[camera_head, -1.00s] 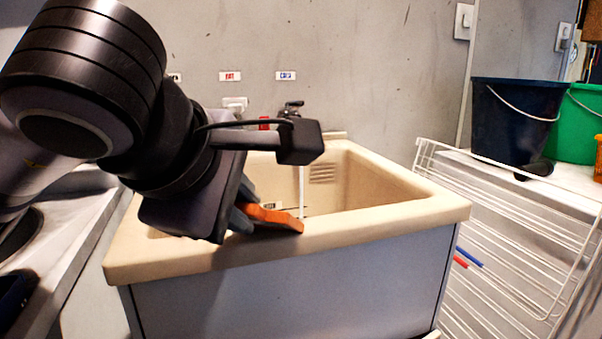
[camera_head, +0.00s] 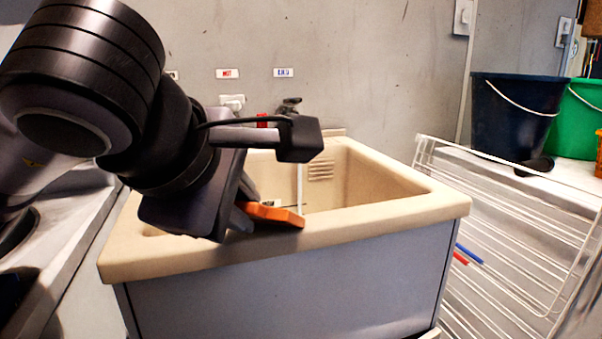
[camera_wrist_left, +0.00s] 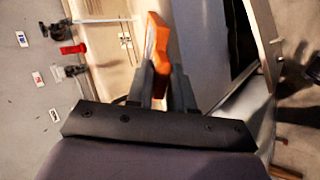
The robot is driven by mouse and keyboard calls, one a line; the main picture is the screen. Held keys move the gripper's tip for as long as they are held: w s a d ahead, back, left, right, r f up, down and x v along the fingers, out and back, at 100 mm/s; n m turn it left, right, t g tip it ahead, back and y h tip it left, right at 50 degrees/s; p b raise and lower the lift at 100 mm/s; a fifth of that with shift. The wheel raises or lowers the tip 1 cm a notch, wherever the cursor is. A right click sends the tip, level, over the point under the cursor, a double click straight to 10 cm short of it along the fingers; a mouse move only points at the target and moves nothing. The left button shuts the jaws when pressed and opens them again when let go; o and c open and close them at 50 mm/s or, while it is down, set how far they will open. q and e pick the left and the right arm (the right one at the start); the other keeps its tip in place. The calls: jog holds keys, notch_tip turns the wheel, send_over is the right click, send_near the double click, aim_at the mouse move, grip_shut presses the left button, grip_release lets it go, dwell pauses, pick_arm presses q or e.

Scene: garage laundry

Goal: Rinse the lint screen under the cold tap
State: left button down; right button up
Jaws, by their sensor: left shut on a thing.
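My left gripper (camera_head: 246,207) is shut on a flat orange piece (camera_head: 275,214), which I take to be the lint screen. The dark tap (camera_head: 290,106) is below the blue-lettered label (camera_head: 284,72). A red tap part (camera_head: 262,120) is to its left.
A white wire rack (camera_head: 500,230) stands close to the sink's right side. A dark blue bucket (camera_head: 515,115) and a green bucket (camera_head: 580,120) stand on a pale surface at the right. A counter (camera_head: 70,230) is on the left. My arm hides the sink's left part.

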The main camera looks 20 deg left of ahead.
pick_arm(q)
jog(key=s+d+r+p, duration=0.2)
jog(key=s+r+p, duration=0.1)
jog(key=r+p, duration=0.5)
notch_tip(320, 180, up, 2)
jog(key=shift+s, duration=0.15)
pick_arm(e)
jog(key=shift+m+g+h, duration=0.7)
jog(key=shift+h, duration=0.1)
jog(key=d, duration=0.1)
jog(key=s+d, duration=0.1)
jog(key=d, duration=0.1)
jog(key=s+d+f, duration=0.1)
jog(key=shift+s+d, duration=0.2)
jog(key=shift+d, duration=0.05)
pick_arm(q)
jog(key=shift+d, duration=0.1)
